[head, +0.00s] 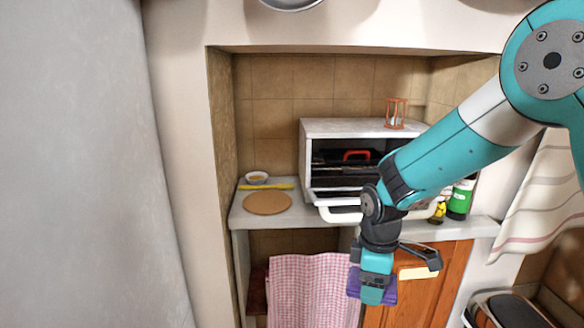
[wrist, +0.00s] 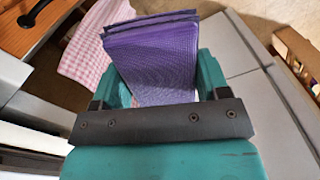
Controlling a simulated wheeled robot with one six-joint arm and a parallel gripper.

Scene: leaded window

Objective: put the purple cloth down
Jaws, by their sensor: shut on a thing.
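My gripper (head: 376,288) is shut on the folded purple cloth (head: 354,284) in front of the wooden cabinet door, below the counter's front edge. In the wrist view the purple cloth (wrist: 152,62) sits between the two teal fingers of my gripper (wrist: 160,80). It looks like a stack of flat layers.
On the counter (head: 240,215) are a round cork mat (head: 267,203), a small bowl (head: 257,178), a white oven (head: 330,130) with an open front, and a green bottle (head: 459,200). A pink checked towel (head: 305,290) hangs below. The counter's left front has some free room.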

